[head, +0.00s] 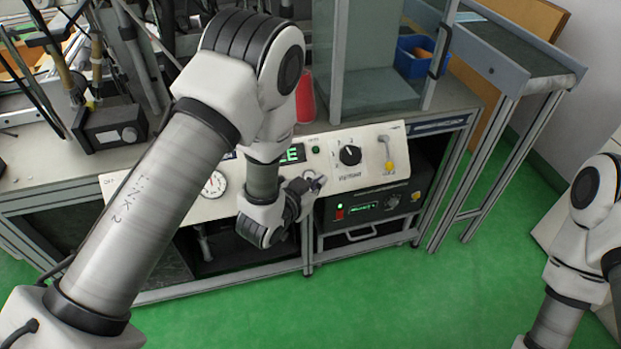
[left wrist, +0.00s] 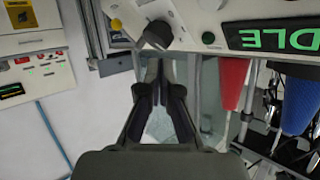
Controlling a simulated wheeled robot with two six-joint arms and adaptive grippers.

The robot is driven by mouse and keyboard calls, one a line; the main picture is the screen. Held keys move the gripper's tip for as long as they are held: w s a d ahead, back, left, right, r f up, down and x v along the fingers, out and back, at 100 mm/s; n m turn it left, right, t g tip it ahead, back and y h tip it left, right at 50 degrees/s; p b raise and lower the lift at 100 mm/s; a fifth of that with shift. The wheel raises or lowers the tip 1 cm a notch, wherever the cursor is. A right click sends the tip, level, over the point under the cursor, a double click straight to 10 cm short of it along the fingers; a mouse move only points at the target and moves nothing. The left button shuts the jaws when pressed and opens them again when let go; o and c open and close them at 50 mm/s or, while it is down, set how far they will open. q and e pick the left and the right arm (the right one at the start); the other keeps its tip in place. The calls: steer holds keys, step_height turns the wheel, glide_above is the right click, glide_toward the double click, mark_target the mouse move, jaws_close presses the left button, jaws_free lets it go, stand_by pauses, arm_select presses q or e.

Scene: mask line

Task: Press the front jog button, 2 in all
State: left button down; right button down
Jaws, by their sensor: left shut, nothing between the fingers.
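The cream control panel (head: 330,180) slopes along the front of the bench. It carries a small green round button or lamp (head: 314,150), a black rotary knob (head: 350,155) and a yellow-tipped switch (head: 389,167). I cannot tell which control is the front jog button; my left arm hides part of the panel. My left gripper (head: 312,186) is shut and empty at the panel's lower front edge, below the knob. In the left wrist view its fingertips (left wrist: 158,66) point toward the panel near the knob (left wrist: 157,35); contact is unclear. The green round part (left wrist: 208,38) is to their right.
A lit display (left wrist: 280,38) reads "DLE" as far as visible. A black device (head: 365,207) with a red switch sits under the panel. Green floor (head: 400,290) in front is clear.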

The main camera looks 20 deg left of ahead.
mark_target(309, 177)
arm_select(q)
steer(key=w+a+f+b, duration=0.3)
steer(key=w+f, duration=0.1)
steer(key=shift+w+f, duration=0.3)
steer(key=shift+f, duration=0.05)
steer(key=shift+a+f+b, duration=0.1)
steer(key=shift+a+b, duration=0.05)
steer(key=shift+b, duration=0.15)
stand_by(0.9)
steer(key=shift+w+a+f, duration=0.15)
steer(key=shift+w+f, duration=0.05)
steer(key=shift+w, duration=0.05)
steer(key=shift+w+a+f+b, duration=0.15)
steer(key=shift+w+f+b, duration=0.1)
steer(key=shift+b, duration=0.2)
stand_by(0.5)
stand_by(0.3)
steer(key=shift+s+d+r+p, duration=0.35)
steer(key=shift+s+r+p, duration=0.15)
steer(key=shift+r, duration=0.05)
